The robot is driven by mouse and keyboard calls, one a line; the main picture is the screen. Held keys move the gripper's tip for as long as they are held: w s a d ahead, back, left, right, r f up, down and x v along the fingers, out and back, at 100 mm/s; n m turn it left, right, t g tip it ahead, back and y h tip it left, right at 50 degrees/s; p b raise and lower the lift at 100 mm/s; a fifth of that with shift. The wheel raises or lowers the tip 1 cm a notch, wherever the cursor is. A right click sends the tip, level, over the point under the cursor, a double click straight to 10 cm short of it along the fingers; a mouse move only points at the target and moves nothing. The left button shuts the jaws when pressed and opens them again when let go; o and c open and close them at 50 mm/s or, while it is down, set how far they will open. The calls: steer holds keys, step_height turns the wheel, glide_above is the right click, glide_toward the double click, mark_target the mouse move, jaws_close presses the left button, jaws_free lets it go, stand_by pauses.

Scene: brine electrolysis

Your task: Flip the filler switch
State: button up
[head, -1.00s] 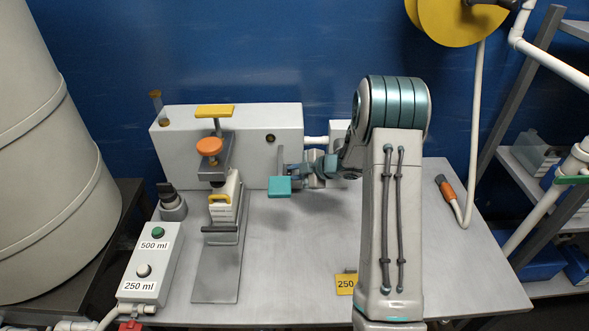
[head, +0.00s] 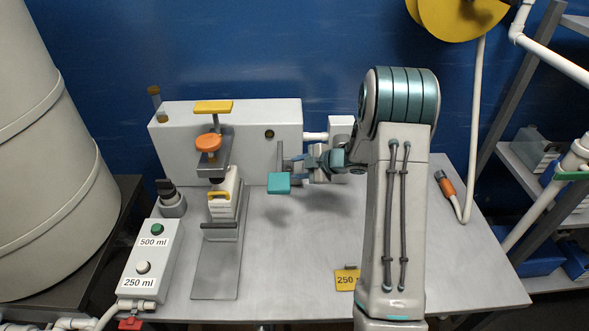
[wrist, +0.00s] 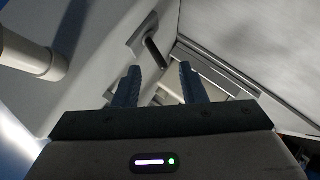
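In the wrist view a short dark lever (wrist: 154,53) sticks out from a pale plate on the white wall, and it looks like the filler switch. It lies just beyond my gripper (wrist: 160,71), whose two fingers are apart with nothing between them. I cannot tell whether the lever touches a finger. In the head view my gripper (head: 304,168) points left in front of the right end of the white housing (head: 245,125). The switch cannot be made out clearly there.
A button box (head: 149,262) labelled 500 ml and 250 ml stands at the left. A press-like stand (head: 216,270) stands in front of the housing. A white pipe (wrist: 30,57) runs close to my gripper. The right of the table (head: 450,265) is mostly clear.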

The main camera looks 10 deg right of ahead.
steer(key=v, duration=1.1)
steer(key=shift+s+d+r, duration=0.15)
steer(key=shift+s+r, duration=0.05)
step_height(320, 180, up, 8)
steer(key=w+d+m+t+h, duration=0.1)
steer(key=w+m+t+h, duration=0.1)
steer(key=m+t+h, duration=0.3)
steer(key=s+d+r+m+g+h, duration=0.1)
steer(key=s+r+m+g+h, duration=0.1)
steer(key=s+r+m+h, duration=0.35)
steer(key=s+a+f+m+g+y, duration=0.1)
steer(key=s+a+m+g, duration=0.3)
steer(key=s, duration=0.8)
steer(key=s+a+f+m+g+y, duration=0.1)
steer(key=s+a+f+m+g, duration=0.2)
steer(key=s+a, duration=0.4)
steer(key=s+m+g, duration=0.1)
steer(key=s+m, duration=0.1)
steer(key=s, duration=0.3)
steer(key=shift+s+a, duration=0.25)
